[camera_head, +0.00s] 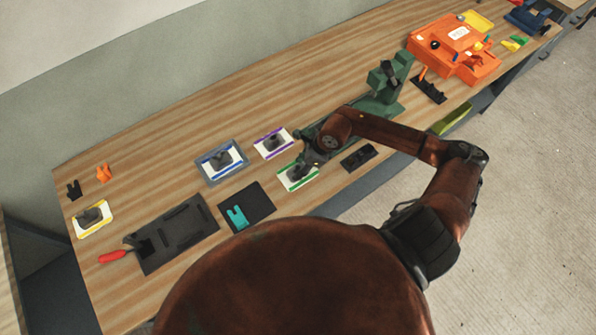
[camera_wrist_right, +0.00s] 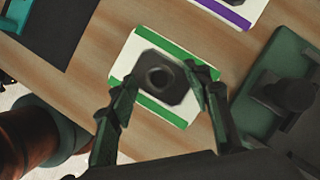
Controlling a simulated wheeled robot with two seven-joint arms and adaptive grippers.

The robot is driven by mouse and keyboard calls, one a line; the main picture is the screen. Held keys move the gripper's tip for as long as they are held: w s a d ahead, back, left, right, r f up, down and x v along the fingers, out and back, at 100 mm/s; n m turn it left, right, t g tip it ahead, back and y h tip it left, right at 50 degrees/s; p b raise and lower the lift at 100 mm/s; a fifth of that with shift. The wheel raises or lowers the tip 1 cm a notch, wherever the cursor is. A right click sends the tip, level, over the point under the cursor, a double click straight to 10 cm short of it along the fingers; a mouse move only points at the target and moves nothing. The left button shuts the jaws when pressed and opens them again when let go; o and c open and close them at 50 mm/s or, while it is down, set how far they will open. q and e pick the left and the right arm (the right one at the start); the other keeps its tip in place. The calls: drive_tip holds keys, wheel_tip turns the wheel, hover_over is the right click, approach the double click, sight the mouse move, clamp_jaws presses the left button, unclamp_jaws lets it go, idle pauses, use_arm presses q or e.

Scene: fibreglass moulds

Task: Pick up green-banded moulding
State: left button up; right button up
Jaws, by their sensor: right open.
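The green-banded moulding (camera_head: 286,182) lies on the wooden bench, partly hidden under my right gripper in the head view. In the right wrist view the green-banded moulding (camera_wrist_right: 128,62) is a white plate with a green band along two opposite edges and a dark grey raised block with a round top in its middle. My right gripper (camera_head: 302,167) is open over it, its fingers on either side of the dark block. They hold nothing; I cannot tell the height gap. My left gripper is not in view.
Purple-banded (camera_head: 284,134) and blue-banded (camera_head: 205,165) mouldings lie just behind and left; a yellow-banded one (camera_head: 94,227) is far left. A black mat (camera_head: 256,196) with a teal piece lies left, a small black tray (camera_head: 358,157) right. A green machine (camera_head: 385,82) stands right, behind my arm.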

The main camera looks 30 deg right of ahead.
clamp_jaws()
idle(0.5)
